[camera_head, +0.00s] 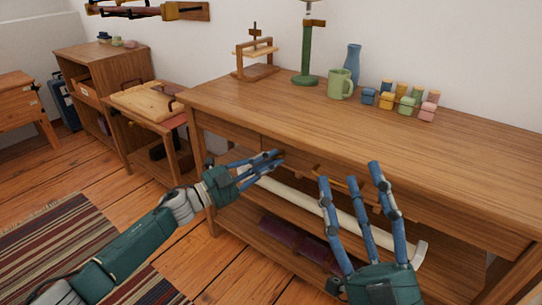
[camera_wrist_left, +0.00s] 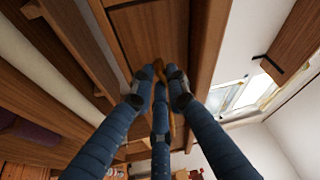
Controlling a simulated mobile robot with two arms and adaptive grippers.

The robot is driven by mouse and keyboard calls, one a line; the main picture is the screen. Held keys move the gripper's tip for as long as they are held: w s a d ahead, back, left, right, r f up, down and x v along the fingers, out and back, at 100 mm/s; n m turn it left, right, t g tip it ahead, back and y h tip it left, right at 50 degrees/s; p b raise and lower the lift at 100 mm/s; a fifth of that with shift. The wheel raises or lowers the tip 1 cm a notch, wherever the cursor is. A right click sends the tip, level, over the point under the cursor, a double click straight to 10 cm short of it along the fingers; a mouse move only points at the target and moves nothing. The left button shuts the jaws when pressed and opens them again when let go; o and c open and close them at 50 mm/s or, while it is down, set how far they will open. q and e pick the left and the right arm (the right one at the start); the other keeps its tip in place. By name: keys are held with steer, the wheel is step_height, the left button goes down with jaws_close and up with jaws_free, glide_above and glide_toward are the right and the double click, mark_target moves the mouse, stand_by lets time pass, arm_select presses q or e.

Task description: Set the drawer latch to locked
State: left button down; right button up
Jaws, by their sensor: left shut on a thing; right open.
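The wooden bench (camera_head: 400,130) has drawer fronts under its top edge. My left gripper (camera_head: 268,158) is at the drawer front (camera_head: 228,132), left of the bench's middle, with its blue fingers close together. In the left wrist view, the left gripper (camera_wrist_left: 160,85) is shut on a thin orange-brown wooden piece, the drawer latch (camera_wrist_left: 159,68), against a wooden panel (camera_wrist_left: 150,35). The fingers hide part of the latch, and I cannot tell its setting. My right gripper (camera_head: 349,175) is open and empty in front of the bench, its fingers spread.
On the bench top stand a green lamp stand (camera_head: 306,55), a green mug (camera_head: 340,84), a blue vase (camera_head: 353,60), a small wooden press (camera_head: 255,60) and several coloured blocks (camera_head: 407,103). A long pale roll (camera_head: 310,203) lies on the shelf below. A striped rug (camera_head: 75,240) covers the floor at left.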

arm_select(q)
steer(key=shift+r+m+g+p, duration=0.15)
steer(key=shift+m+p, duration=0.25)
steer(key=shift+m, duration=0.2)
steer(key=shift+r+m+g+p, duration=0.15)
steer(key=shift+m+p, duration=0.25)
steer(key=shift+m, duration=0.2)
steer(key=shift+a+f+m+y+p, duration=0.1)
steer(key=shift+f+m+y+p, duration=0.05)
steer(key=shift+m+y+p, duration=0.7)
arm_select(e)
step_height(320, 180, down, 19)
steer(key=w+d+g+h, duration=0.1)
steer(key=w+g+h, duration=0.1)
steer(key=g, duration=0.7)
steer(key=shift+w+d+f+g+h, duration=0.15)
steer(key=shift+w+d+g+h, duration=0.2)
steer(key=shift+h, duration=0.35)
arm_select(q)
steer(key=shift+h, duration=0.25)
steer(key=c, duration=1.7)
jaws_free()
steer(key=shift+g, duration=0.4)
steer(key=v, duration=1.2)
steer(key=shift+f, duration=0.1)
